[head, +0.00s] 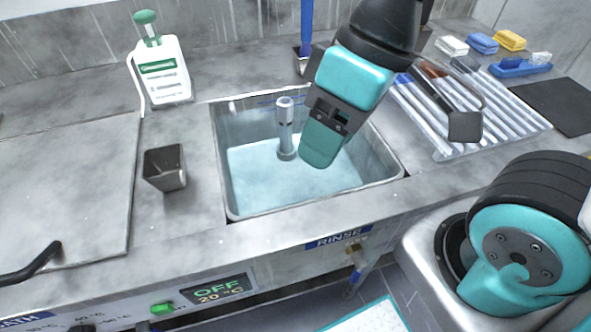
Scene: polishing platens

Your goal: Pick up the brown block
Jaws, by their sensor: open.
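I cannot make out a clear brown block. A small reddish-brown piece (432,69) shows at the back of the ribbed draining tray, partly hidden by a dark wire-handled basket; I cannot tell if it is the block. My gripper (323,148) hangs over the rinse sink (222,150), pointing down, with teal fingers seen nearly edge-on. It is open, and nothing shows between the fingers.
The dark basket (464,126) lies on the draining tray (440,154) right of the sink. White, blue and yellow blocks (510,40) lie behind. A grey standpipe (285,125) stands in the sink. A dark cup (165,168) and white bottle (162,75) stand left.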

